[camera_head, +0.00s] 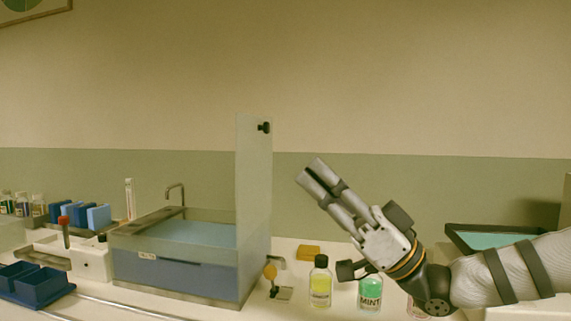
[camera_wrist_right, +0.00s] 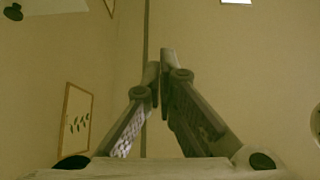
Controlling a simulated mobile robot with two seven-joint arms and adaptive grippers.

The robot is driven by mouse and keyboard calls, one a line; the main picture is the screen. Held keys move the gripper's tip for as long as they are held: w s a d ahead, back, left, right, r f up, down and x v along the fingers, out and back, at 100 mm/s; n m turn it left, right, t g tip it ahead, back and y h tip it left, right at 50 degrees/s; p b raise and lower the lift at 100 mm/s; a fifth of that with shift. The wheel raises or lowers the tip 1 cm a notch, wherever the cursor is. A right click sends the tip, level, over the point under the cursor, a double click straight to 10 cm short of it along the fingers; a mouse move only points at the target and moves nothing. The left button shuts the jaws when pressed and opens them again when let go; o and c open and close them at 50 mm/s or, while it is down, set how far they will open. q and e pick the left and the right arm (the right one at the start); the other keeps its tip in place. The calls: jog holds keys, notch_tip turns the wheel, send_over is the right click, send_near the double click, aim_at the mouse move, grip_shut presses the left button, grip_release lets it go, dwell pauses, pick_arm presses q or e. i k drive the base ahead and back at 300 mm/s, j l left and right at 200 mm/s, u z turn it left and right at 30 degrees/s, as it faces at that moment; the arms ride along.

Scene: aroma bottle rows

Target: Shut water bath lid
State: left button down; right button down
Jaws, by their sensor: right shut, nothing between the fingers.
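The water bath (camera_head: 175,279) is a blue-fronted box with clear upper walls and bluish water, standing on the counter left of centre. Its clear lid (camera_head: 253,185) stands upright at the bath's right side, with a black knob (camera_head: 264,127) near its top. My right gripper (camera_head: 311,171) is shut and empty, raised to the right of the lid and apart from it, pointing up and left. In the right wrist view its fingers (camera_wrist_right: 161,75) meet, with nothing between them. The dark upper left shape there is too cut off to name. My left gripper is not in view.
A yellow bottle (camera_head: 320,285) and a green MINT bottle (camera_head: 370,292) stand below my right gripper. A yellow block (camera_head: 309,251) lies behind them. Blue bins (camera_head: 38,284) and a white rack (camera_head: 91,260) are at left. A faucet (camera_head: 175,193) rises behind the bath.

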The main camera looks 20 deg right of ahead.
aim_at(259, 205)
jog(key=i+l, duration=0.7)
